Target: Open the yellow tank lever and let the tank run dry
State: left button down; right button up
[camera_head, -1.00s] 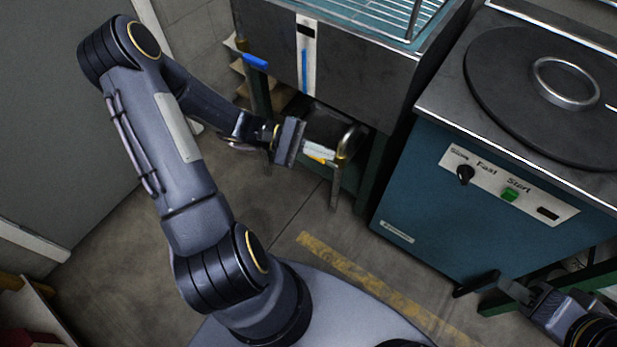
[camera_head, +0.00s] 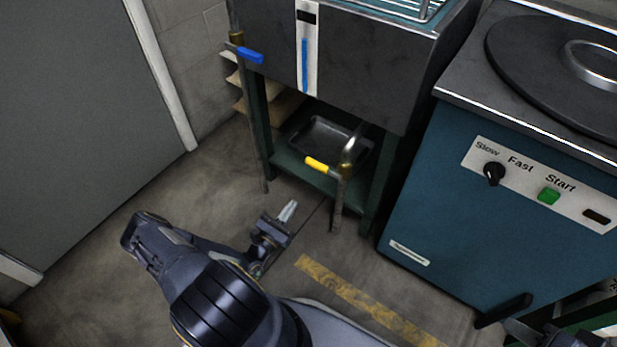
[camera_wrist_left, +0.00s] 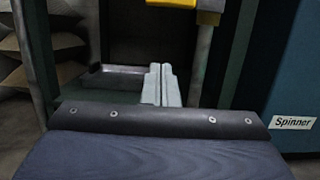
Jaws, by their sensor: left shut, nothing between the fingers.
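The dark tank (camera_head: 365,65) stands on a green frame, with a tall blue strip (camera_head: 305,65) in the white gauge on its front. The yellow lever (camera_head: 320,165) sits low on a curved metal pipe (camera_head: 351,152) under the tank and points left. My left gripper (camera_head: 289,211) is shut and empty, below and left of the lever and apart from it. In the left wrist view its closed fingers (camera_wrist_left: 161,85) point forward, with the yellow lever (camera_wrist_left: 172,3) cut off at the top edge. My right gripper (camera_head: 517,328) is partly cut off at the bottom right.
A blue lever (camera_head: 250,55) is on the tank's left pipe. A metal tray (camera_head: 318,138) lies on the shelf beneath the tank. The teal spinner (camera_head: 460,205), with a speed knob (camera_head: 493,173) and green button (camera_head: 549,195), stands at right. The floor at left is open.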

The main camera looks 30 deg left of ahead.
aim_at(323, 169)
pick_arm(q)
jog(key=shift+w, duration=0.1)
jog(key=w+r+b, duration=0.3)
jog(key=w+r, duration=0.3)
jog(key=w, duration=0.3)
jog(key=shift+w+d+r, duration=0.2)
jog(key=shift+d+r, duration=0.05)
jog(key=shift+d, duration=0.2)
